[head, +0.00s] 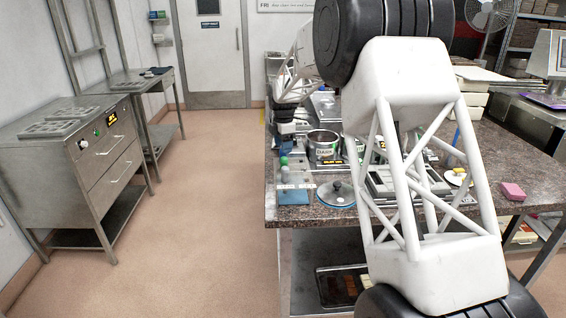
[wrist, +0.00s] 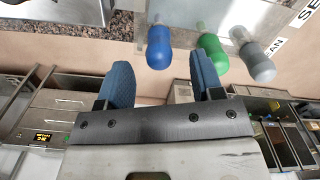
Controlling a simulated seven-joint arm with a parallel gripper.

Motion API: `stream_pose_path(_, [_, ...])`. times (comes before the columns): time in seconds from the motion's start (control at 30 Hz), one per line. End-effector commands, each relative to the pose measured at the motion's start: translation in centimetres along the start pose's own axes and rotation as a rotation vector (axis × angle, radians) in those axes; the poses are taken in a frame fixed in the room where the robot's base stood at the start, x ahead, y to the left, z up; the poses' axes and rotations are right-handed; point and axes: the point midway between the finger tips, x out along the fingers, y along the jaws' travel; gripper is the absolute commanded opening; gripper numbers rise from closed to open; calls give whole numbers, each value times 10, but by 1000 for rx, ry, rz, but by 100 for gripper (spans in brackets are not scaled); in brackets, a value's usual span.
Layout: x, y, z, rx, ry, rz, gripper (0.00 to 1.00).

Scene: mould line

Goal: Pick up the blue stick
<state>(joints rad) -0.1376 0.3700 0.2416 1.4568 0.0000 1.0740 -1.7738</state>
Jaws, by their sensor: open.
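The blue stick (wrist: 159,48) shows in the wrist view with its rounded blue end towards my gripper. A green stick (wrist: 213,55) and a grey stick (wrist: 255,58) stand in a row to its right. My gripper (wrist: 161,62) is open and empty, with its two blue fingers apart. In the picture the blue stick's end lies between the fingertips' directions, and no contact shows. In the head view my gripper (head: 287,142) is above and behind the sticks' blue holder (head: 294,195); the green stick (head: 284,161) shows there.
A steel pot (head: 323,147) and a round blue lid-like disc (head: 336,195) are right of the holder on the stone counter (head: 520,165). A pink block (head: 512,191) lies at the counter's right. My arm hides much of the counter's middle. The floor to the left is clear.

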Motion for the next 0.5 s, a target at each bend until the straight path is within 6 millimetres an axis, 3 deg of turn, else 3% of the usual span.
stream_pose_path(0.3, [1, 0, 0, 0, 0, 0, 61])
stream_pose_path(0.5, [15, 0, 0, 0, 0, -1, 61])
